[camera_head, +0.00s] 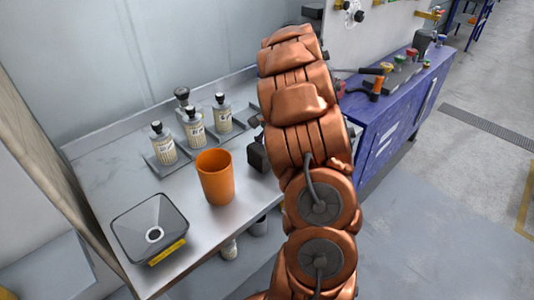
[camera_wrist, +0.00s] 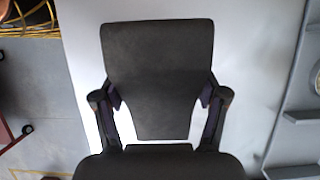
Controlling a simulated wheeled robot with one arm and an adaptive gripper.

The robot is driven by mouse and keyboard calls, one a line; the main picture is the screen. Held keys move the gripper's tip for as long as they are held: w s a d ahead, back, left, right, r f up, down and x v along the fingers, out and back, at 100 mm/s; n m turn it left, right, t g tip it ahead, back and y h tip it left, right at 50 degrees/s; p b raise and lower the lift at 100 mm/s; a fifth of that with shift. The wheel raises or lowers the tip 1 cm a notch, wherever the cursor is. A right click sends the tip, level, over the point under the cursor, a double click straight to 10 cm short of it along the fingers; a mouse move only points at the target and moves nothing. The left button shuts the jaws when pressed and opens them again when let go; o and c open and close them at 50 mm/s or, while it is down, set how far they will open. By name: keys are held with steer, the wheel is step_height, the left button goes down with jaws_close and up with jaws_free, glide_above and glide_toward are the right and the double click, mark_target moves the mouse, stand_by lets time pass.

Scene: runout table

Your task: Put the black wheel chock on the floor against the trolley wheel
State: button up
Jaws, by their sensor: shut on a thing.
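The black wheel chock (camera_wrist: 158,70) is between the fingers of my gripper (camera_wrist: 160,108) in the wrist view, with a pad pressed to each side. It shows as a dark, flat-faced block, wide at the top and narrower below. It is over a pale surface, and I cannot tell whether it touches it. In the head view my arm hides most of the gripper. A small dark part shows left of the arm, and I cannot tell if it is chock or gripper. A dark wheel (camera_wrist: 28,128) under a red frame shows at the wrist view's left edge, possibly the trolley's.
A metal table (camera_head: 218,223) bears an orange cup (camera_head: 215,177), a grey square funnel (camera_head: 150,228) and several labelled bottles (camera_head: 194,128). A blue bench (camera_head: 385,135) with tools stands at the right. Grey floor (camera_head: 450,210) is open at the right.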

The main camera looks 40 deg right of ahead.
steer(key=shift+f, duration=0.4)
steer(key=shift+f, duration=0.1)
steer(key=o, duration=1.3)
steer(key=shift+b+v, duration=1.05)
steer(key=shift+v, duration=5)
steer(key=shift+a, duration=0.1)
